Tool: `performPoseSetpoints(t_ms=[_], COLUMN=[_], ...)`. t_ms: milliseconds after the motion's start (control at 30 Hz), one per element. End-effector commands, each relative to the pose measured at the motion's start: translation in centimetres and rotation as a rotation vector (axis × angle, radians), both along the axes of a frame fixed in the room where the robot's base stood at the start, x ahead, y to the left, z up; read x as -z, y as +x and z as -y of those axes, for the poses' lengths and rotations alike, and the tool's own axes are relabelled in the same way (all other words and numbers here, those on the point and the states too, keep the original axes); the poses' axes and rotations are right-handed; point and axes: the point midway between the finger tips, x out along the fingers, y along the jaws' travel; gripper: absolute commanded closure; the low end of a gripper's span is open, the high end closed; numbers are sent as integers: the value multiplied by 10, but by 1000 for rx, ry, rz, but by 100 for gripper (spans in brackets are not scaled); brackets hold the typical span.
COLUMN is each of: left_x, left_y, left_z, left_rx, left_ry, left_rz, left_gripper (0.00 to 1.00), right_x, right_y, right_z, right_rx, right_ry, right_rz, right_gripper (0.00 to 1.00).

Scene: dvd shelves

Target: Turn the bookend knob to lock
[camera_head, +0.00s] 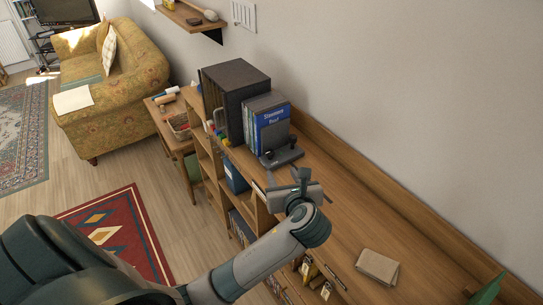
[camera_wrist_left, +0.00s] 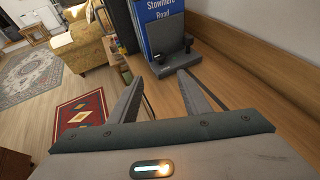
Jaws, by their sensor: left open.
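The dark grey bookend (camera_head: 282,156) stands on the wooden shelf top, against the blue book at the end of a row. In the left wrist view the bookend (camera_wrist_left: 172,62) is just beyond my fingertips, with small dark raised parts on its base. The knob (camera_wrist_left: 188,41) seems to be the one at the right, but I cannot tell its turn position. My left gripper (camera_head: 298,180) is open and empty, on the near side of the bookend and apart from it. Its two spread fingers also show in the left wrist view (camera_wrist_left: 160,82). My right gripper is out of view.
The blue book (camera_head: 271,120) and dark binders (camera_head: 235,90) stand behind the bookend. The shelf top (camera_head: 350,215) is clear beside the wall, apart from a tan book (camera_head: 378,266) and a green item (camera_head: 487,290) nearer me. A wall runs along the right.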

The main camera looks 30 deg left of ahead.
Motion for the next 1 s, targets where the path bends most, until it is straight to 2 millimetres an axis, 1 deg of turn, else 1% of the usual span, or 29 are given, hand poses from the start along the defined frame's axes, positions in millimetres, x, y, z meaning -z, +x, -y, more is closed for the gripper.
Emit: performPoseSetpoints(t_ms=[167, 367, 1000], left_x=[2, 8, 49], left_y=[3, 15, 87], left_z=[-4, -16, -87], left_rx=[-1, -2, -2], left_ry=[1, 2, 1], left_rz=[-1, -2, -2], left_gripper=[57, 57, 57], right_x=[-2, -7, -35], right_y=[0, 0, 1], right_z=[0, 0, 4], right_rx=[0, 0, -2], right_ry=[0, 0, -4], right_rz=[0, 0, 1], right_gripper=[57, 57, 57])
